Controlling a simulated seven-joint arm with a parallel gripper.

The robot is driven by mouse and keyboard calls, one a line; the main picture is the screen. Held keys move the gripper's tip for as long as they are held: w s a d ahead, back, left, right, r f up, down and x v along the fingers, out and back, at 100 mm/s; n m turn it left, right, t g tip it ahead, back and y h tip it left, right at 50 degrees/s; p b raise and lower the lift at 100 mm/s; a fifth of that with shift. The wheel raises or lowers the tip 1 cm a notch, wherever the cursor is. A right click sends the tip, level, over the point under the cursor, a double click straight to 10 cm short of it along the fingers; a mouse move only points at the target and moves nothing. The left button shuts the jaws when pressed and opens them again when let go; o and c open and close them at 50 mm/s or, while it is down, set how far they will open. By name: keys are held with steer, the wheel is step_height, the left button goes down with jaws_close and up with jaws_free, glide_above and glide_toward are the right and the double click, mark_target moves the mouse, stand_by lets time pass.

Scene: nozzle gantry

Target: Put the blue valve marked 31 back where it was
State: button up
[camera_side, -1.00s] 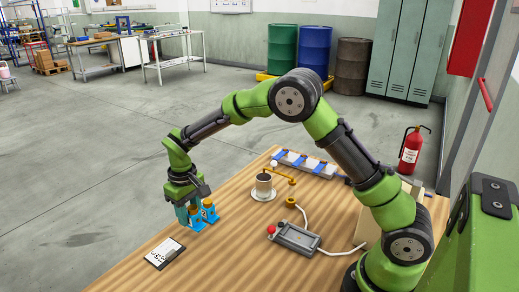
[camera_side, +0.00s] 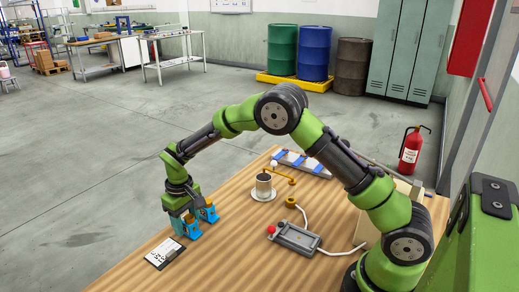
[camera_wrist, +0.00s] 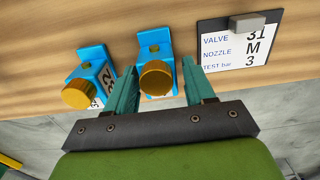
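A card (camera_wrist: 236,46) to the right reads valve 31, nozzle M, test bar 3. In the side view, my gripper (camera_side: 184,222) is at the table's left part, behind the card (camera_side: 165,253).
A metal cup on a white saucer (camera_side: 262,195) and a brass arm (camera_side: 284,178) stand right of the valves. Behind is a rack with blue parts (camera_side: 303,163). A grey control box (camera_side: 294,239) with a red button lies in front.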

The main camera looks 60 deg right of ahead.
steer(key=shift+o, duration=0.8)
steer(key=s+d+r+t, duration=0.1)
steer(key=s+r, duration=0.1)
steer(key=r, duration=0.7)
steer(key=s+d+r, duration=0.1)
steer(key=s+r, duration=0.2)
steer(key=r, duration=0.7)
steer(key=s+d+r+m+t+y, duration=0.1)
steer(key=s+r+m+t, duration=0.1)
steer(key=s, duration=0.9)
steer(key=s+d+r+m+t+y, duration=0.1)
steer(key=s+t, duration=0.3)
steer(key=s, duration=0.6)
steer(key=shift+s+d+r+m, duration=0.3)
steer(key=shift+s+r+m, duration=0.1)
steer(key=shift+r+m, duration=0.15)
steer(key=shift+r, duration=0.1)
